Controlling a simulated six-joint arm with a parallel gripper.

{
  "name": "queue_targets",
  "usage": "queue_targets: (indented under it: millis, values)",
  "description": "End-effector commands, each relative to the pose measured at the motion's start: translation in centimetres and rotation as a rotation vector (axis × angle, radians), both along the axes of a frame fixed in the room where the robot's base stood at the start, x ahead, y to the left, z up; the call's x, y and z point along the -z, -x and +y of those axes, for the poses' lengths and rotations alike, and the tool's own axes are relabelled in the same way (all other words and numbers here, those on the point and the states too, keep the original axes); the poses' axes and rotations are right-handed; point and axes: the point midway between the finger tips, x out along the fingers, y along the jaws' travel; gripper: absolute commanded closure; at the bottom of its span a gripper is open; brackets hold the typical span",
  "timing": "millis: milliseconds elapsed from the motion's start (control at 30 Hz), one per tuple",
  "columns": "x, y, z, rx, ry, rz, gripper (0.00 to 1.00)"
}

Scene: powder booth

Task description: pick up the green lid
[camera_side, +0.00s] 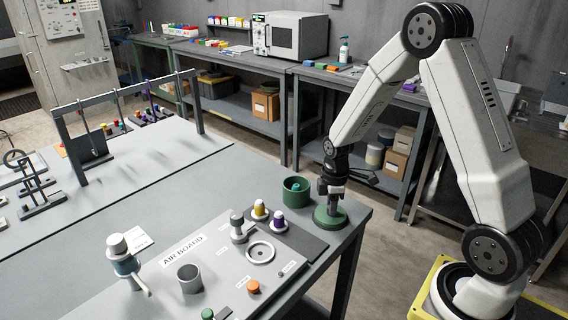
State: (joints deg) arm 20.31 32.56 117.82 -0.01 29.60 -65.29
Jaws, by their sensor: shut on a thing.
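The board marked AIR BOARD (215,262) holds a grey ring (260,252), a grey cup (190,278) and small knobs. Yellow-topped (259,209) and purple-topped (278,220) pieces stand left of the lid. The table's right edge is close to the lid. The table's left part has racks.

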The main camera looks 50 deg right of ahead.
Motion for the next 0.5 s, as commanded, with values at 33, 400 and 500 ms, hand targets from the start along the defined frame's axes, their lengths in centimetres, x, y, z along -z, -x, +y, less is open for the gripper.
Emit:
queue_targets:
  millis: [33,400,500]
  values:
    - [-0.1,0.0,0.0,0.0,0.001,-0.001,1.0]
    - [-2.4,-0.1,0.0,0.0,0.001,-0.004,1.0]
    - [-3.5,0.2,0.1,0.0,0.001,-0.002,1.0]
